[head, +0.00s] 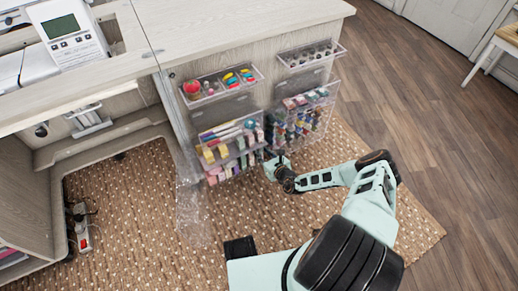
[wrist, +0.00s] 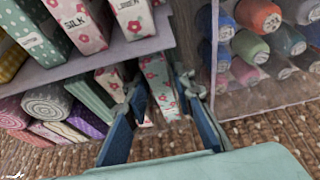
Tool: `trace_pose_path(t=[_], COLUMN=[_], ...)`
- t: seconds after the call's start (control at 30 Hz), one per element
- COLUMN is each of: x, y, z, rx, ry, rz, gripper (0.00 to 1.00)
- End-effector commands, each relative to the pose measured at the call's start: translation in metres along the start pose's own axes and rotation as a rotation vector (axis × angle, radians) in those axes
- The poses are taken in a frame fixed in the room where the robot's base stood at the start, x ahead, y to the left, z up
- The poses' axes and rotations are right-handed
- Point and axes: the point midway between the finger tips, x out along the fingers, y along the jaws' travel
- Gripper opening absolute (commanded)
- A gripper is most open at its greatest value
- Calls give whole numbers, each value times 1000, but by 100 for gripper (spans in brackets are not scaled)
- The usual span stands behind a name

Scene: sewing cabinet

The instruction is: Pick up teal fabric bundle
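In the wrist view, a pale teal-green striped fabric piece (wrist: 90,98) stands on the lower shelf, left of my gripper (wrist: 160,88). It looks like the teal bundle, though its lower part is covered by neighbours and I cannot be sure. My gripper is open, its two blue fingers pointing at the lower shelf. A pink-flowered piece (wrist: 158,104) shows between and behind the fingers; I cannot tell whether they touch it. In the head view, my gripper (head: 273,168) is low beside the clear rack, its fingers too small to read.
Above the fingers, an upper shelf (wrist: 110,50) holds several patterned upright boxes. Rolled fabrics (wrist: 45,105) lie at left. A clear bin of thread spools (wrist: 262,55) stands close at right. In the head view, the patterned rug (head: 225,215) is open in front of the rack.

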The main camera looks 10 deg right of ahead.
Motion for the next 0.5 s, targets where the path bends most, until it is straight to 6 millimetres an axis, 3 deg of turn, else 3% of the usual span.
trace_pose_path(t=[0.33, 0.5], x=[2, 2], y=[2, 2], z=[-1, -1], rx=[1, 1], ry=[0, 0], rz=[-2, -2], gripper=[23, 7])
